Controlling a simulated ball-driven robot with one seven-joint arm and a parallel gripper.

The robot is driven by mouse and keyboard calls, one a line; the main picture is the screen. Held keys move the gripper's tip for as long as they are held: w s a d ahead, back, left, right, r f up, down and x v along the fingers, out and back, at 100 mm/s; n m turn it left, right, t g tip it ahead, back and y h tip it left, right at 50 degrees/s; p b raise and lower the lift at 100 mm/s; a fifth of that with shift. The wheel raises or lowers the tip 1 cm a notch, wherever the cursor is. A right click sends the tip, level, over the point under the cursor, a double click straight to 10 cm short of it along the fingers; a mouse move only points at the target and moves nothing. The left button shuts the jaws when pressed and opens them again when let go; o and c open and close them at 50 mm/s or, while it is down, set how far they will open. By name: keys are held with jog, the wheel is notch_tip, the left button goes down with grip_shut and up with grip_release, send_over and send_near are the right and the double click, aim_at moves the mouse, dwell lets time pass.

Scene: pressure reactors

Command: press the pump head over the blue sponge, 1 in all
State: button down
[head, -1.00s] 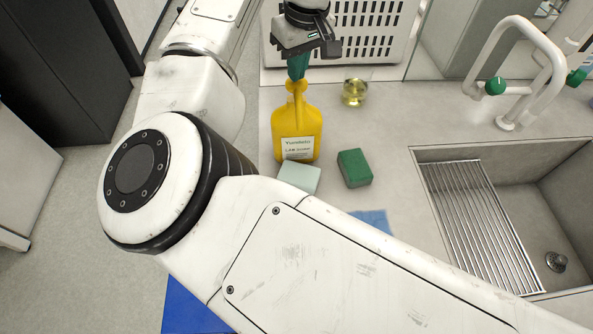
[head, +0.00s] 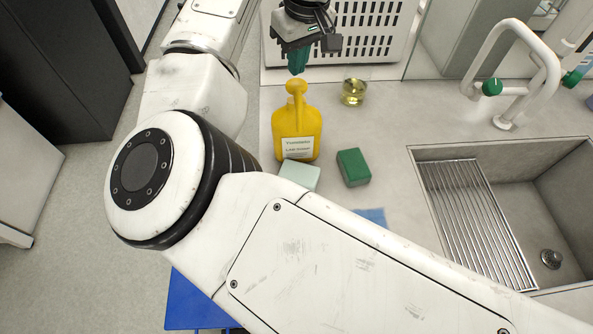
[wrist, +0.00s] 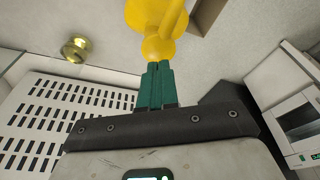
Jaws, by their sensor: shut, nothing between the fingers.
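The yellow pump bottle (head: 297,135) stands upright on the counter with a white label facing my body. Its yellow pump head (head: 297,87) is on top and also shows in the wrist view (wrist: 158,47). My gripper (head: 299,71) is shut and empty, with green fingers just above and behind the pump head in the head view. In the wrist view the fingertips (wrist: 158,66) appear close to the head; contact cannot be told. A pale bluish sponge (head: 300,175) lies right in front of the bottle, partly hidden by my arm.
A white slotted crate (head: 375,35) is behind. The sink (head: 550,215) and faucet (head: 545,65) are at right.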

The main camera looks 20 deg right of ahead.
notch_tip(320, 180, up, 5)
jog(key=p, duration=0.4)
jog(key=shift+r, duration=0.1)
dwell(0.5)
